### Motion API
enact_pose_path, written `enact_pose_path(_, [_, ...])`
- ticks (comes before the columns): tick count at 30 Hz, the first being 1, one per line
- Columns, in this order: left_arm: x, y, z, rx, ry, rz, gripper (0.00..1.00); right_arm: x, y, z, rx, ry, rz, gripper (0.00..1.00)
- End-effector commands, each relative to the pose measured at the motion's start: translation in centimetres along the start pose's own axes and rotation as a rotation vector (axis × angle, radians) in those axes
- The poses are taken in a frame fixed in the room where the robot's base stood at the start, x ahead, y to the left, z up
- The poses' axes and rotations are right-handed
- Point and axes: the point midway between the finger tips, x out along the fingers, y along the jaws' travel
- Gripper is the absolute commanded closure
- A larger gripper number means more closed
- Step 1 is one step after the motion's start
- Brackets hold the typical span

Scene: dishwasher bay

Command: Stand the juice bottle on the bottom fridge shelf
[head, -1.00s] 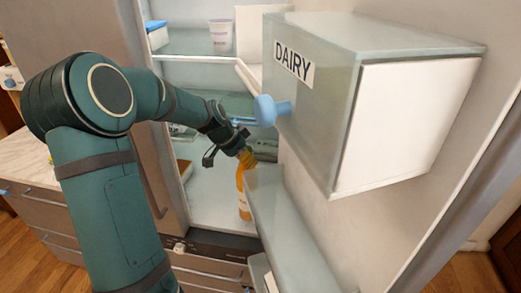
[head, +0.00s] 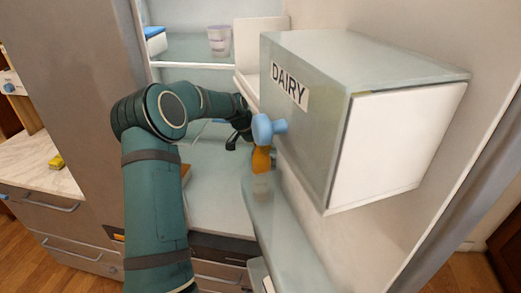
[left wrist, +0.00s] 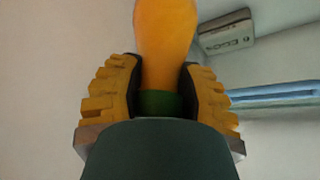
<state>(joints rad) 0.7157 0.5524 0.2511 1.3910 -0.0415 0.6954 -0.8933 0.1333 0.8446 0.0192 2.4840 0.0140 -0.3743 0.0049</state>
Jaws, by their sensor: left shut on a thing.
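The juice bottle (head: 261,160) is orange and shows in the head view just below the blue knob, its lower part blurred behind the glass door shelf. My left gripper (head: 243,133) reaches in from the left at the bottle's top, partly hidden by the knob. In the left wrist view the two yellow-padded fingers (left wrist: 160,98) are shut around the bottle's green cap end, and the orange body (left wrist: 167,35) extends beyond them. The bottom fridge shelf (head: 215,205) is pale and mostly bare. I cannot tell whether the bottle touches it. My right gripper is out of view.
The open door carries a DAIRY box (head: 310,120) with a blue knob (head: 269,128), and a glass door shelf (head: 275,225) below. An upper shelf holds a cup (head: 220,40). A grey labelled carton (left wrist: 225,32) shows in the left wrist view.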

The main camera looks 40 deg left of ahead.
Motion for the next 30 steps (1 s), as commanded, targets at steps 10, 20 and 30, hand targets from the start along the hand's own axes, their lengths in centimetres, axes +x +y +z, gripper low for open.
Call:
enact_pose_path(10, [1.8,0.0,1.0,0.001,0.003,-0.003,1.0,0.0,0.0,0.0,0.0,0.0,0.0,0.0])
enact_pose_path(20, [2.0,0.0,1.2,0.0,-0.001,0.0,0.3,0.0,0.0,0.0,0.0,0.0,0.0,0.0])
enact_pose_path(30, [-0.4,-0.1,1.1,0.001,0.001,-0.003,0.3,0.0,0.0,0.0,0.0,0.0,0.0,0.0])
